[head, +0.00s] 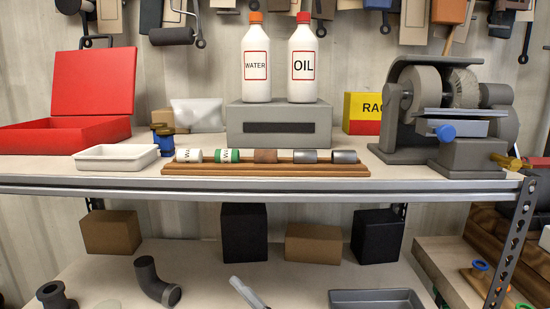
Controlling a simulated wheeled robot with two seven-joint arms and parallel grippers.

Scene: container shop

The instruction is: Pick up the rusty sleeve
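The rusty sleeve (265,156) is a short brown cylinder lying on its side on a wooden rack (270,170) near the shelf's front edge. It is the middle piece in a row. To its left on the rack are a green-and-white sleeve (228,156) and a white sleeve (189,156) with partly readable lettering. To its right are two grey metal sleeves, one in the middle right (305,156) and one at the right end (344,157). Neither of my grippers shows in the head view.
A grey block (280,123) with WATER (255,62) and OIL (302,62) bottles stands behind the rack. A white tray (116,157), blue item (163,140) and open red box (65,95) are left. A grey grinder (445,115) is right. The shelf edge (270,186) runs in front.

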